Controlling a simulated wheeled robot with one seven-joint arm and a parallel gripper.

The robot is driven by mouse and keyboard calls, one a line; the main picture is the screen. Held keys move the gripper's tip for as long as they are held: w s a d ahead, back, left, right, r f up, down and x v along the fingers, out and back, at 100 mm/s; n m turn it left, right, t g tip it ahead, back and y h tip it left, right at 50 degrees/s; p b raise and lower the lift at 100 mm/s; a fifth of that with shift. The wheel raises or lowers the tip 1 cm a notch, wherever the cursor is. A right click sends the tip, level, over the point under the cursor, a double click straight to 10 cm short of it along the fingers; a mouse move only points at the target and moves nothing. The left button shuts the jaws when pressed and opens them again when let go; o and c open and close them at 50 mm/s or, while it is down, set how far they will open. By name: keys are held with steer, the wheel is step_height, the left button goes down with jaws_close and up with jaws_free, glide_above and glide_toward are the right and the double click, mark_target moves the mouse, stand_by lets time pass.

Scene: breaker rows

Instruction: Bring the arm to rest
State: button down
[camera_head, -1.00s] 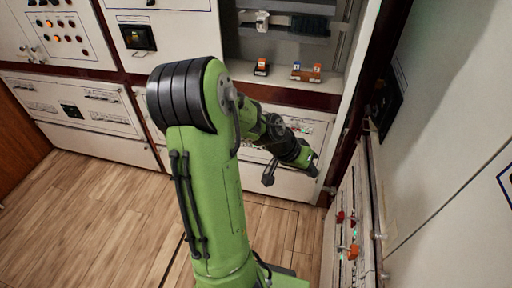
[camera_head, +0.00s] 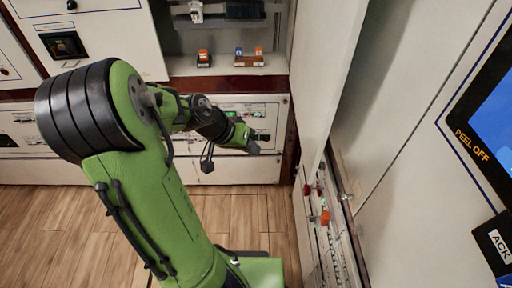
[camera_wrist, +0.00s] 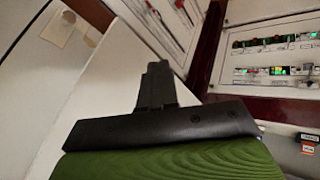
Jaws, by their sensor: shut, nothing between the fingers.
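My gripper (camera_head: 252,147) is at the end of my green arm in the head view, small and pointing right and slightly down. It is in front of the lower breaker panel (camera_head: 265,112), apart from it as far as I can tell. In the wrist view my gripper (camera_wrist: 157,82) shows as black fingers together, with nothing between them. My arm reaches up from the bottom, bends at a large black-ringed joint, and extends right.
A side panel (camera_head: 325,225) with red and orange knobs stands right of my arm. A white cabinet with a screen (camera_head: 495,115) is at far right. Wooden floor (camera_head: 240,215) lies open below.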

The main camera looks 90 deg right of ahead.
steer(key=v, duration=0.4)
steer(key=shift+s+a+r+p, duration=0.25)
steer(key=shift+a+r+p, duration=0.05)
steer(key=shift+p, duration=0.1)
